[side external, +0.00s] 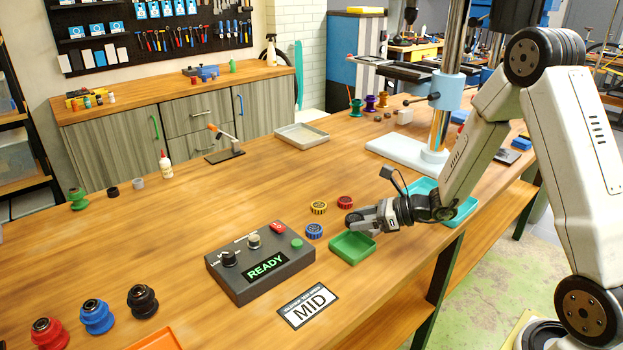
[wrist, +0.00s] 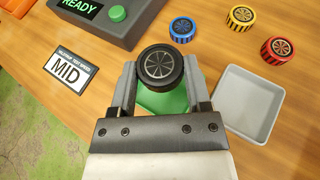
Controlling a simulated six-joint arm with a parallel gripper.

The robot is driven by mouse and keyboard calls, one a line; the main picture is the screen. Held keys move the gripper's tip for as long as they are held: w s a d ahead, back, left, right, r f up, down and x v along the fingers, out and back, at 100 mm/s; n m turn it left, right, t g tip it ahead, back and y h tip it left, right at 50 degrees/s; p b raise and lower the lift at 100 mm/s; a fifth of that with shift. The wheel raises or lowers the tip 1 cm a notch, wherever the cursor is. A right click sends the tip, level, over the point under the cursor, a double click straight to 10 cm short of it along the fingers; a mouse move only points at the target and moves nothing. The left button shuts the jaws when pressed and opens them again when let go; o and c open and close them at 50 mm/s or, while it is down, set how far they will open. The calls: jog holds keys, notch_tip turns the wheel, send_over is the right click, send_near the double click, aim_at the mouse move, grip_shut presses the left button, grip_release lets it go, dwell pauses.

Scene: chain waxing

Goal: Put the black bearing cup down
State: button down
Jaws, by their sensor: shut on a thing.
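The black bearing cup (wrist: 160,65) sits between the two fingers of my gripper (wrist: 158,82) in the wrist view, its spoked face toward the camera. My gripper (side external: 360,218) is shut on it and shows in the side view just above the far edge of a green tray (side external: 352,248). The cup is small and partly hidden by the fingers there. In the wrist view the green tray (wrist: 163,101) shows below the cup, between the fingers, mostly hidden by my gripper. I cannot tell whether the cup touches the tray.
Blue (side external: 314,231), yellow (side external: 318,207) and red (side external: 345,202) cups stand close by. A control box reading READY (side external: 260,262) and a MID card (side external: 308,306) lie to the left. A pale grey tray (wrist: 272,134) is right of my gripper in the wrist view.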

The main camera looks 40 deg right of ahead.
aim_at(359, 249)
jog(key=shift+f, duration=0.9)
jog(key=shift+f, duration=0.1)
jog(key=shift+f, duration=1.65)
jog(key=shift+f, duration=0.6)
jog(key=shift+c, duration=0.7)
grip_release()
jog(key=shift+o, duration=0.5)
jog(key=shift+d, duration=0.1)
jog(key=shift+r, duration=0.1)
